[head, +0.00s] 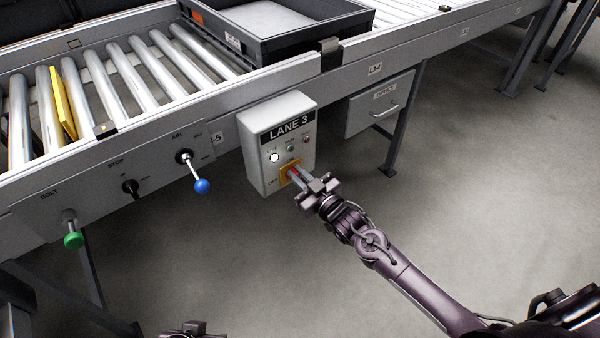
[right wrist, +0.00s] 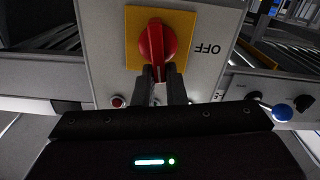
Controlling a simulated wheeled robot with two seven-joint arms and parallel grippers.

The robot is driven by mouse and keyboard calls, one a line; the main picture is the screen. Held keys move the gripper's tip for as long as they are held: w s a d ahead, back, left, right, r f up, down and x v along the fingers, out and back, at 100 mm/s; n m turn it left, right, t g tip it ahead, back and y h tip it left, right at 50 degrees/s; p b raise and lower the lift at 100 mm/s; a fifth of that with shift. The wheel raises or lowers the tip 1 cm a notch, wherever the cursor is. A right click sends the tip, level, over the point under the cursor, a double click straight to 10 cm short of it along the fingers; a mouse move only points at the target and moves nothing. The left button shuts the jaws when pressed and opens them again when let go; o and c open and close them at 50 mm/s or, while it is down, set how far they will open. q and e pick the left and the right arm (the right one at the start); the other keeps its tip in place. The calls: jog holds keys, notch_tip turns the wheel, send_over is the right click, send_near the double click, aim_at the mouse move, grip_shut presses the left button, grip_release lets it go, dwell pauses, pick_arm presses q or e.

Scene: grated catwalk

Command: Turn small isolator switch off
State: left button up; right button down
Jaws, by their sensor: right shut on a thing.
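The small isolator switch is a red rotary knob (right wrist: 157,42) on a yellow square plate (right wrist: 133,20), low on the front of the grey LANE 3 box (head: 255,125). The plate also shows in the head view (head: 284,179). My right gripper (head: 295,174) is shut on the knob's handle; its fingers (right wrist: 159,74) sit either side of the handle end. In the right wrist view the handle runs straight up and down the picture, and the OFF lettering is beside the plate, upside down. A dark part of my left gripper (head: 195,329) shows at the bottom edge; its fingers are unclear.
A roller conveyor with a dark tray (head: 265,35) runs behind the box. Left of the box, a blue-knobbed lever (head: 202,186), a black STOP knob (head: 131,187) and a green-knobbed BOLT handle (head: 73,240) stick out. The floor in front is clear.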

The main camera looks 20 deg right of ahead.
jog(key=n, duration=0.2)
jog(key=n+p, duration=0.1)
jog(key=shift+s+a+f+n, duration=0.1)
jog(key=shift+a+n, duration=0.25)
jog(key=shift+n, duration=0.05)
jog(key=n, duration=0.2)
jog(key=n+p, duration=0.1)
jog(key=shift+s+a+f+n, duration=0.15)
jog(key=shift+a+f+n, duration=0.15)
jog(key=n, duration=0.3)
jog(key=f+n, duration=0.1)
jog(key=shift+s+a+n, duration=0.1)
jog(key=shift+a+n, duration=0.15)
jog(key=shift+n, duration=0.05)
pick_arm(q)
jog(key=shift+s+a+r+n+g+y+p, duration=0.1)
jog(key=shift+s+a+r+n+g+y, duration=0.1)
jog(key=shift+a+g, duration=0.25)
jog(key=shift+s+a+r+n+g+y+p, duration=0.15)
jog(key=shift+s+a+g+y, duration=0.1)
jog(key=shift+a, duration=0.45)
jog(key=shift+s+a+r+n+g+y+p, duration=0.1)
jog(key=shift+s+a+g+y, duration=0.15)
jog(key=shift+a, duration=0.3)
pick_arm(e)
jog(key=shift+a+f+n, duration=0.1)
jog(key=shift+f+n, duration=0.1)
jog(key=shift+n, duration=0.75)
jog(key=shift+f+n, duration=0.2)
jog(key=shift+n, duration=0.75)
